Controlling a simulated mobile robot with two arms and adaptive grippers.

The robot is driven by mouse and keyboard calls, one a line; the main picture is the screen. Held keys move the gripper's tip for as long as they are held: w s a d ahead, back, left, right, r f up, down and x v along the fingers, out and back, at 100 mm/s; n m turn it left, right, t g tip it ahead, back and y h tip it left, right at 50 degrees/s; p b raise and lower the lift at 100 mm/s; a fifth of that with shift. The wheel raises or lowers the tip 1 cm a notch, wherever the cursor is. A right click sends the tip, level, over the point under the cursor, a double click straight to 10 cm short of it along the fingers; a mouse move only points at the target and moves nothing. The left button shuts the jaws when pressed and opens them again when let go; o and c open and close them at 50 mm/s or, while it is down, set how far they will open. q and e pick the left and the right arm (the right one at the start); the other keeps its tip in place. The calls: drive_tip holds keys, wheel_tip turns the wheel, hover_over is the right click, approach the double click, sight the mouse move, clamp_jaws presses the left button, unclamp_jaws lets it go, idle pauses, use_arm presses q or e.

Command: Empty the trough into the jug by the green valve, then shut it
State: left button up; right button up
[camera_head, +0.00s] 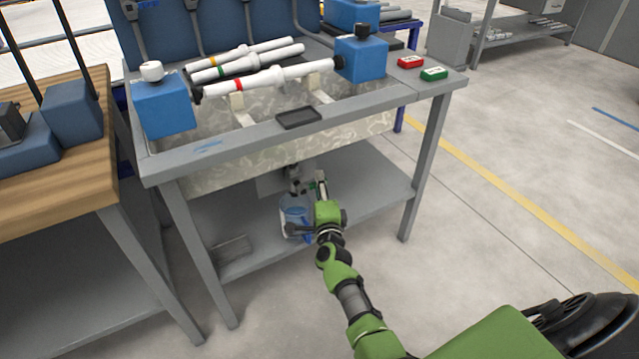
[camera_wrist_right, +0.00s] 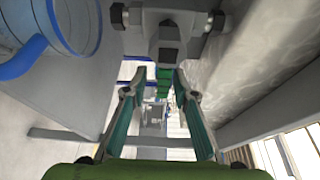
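The trough (camera_head: 240,168) is a mottled grey-beige basin set in the grey workbench. The valve with a green handle (camera_wrist_right: 164,78) hangs under it; in the head view only a small green bit (camera_head: 312,186) shows. The clear bluish jug (camera_head: 294,218) stands on the lower shelf, below and left of the valve; its blue-rimmed part also shows in the wrist view (camera_wrist_right: 75,25). My right gripper (camera_head: 321,184) is under the trough, its fingers apart on both sides of the green handle (camera_wrist_right: 157,85). Contact cannot be told. Any flow is not visible. My left gripper is out of view.
White pipes (camera_head: 270,76) lie across the trough between two blue blocks (camera_head: 165,106) (camera_head: 361,58). Red (camera_head: 411,62) and green (camera_head: 434,74) buttons are at right. The lower shelf (camera_head: 370,180) is clear at right.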

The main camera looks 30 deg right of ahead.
drive_tip(key=shift+r, duration=0.1)
drive_tip(key=v, duration=0.7)
drive_tip(key=shift+s, duration=0.25)
idle(0.4)
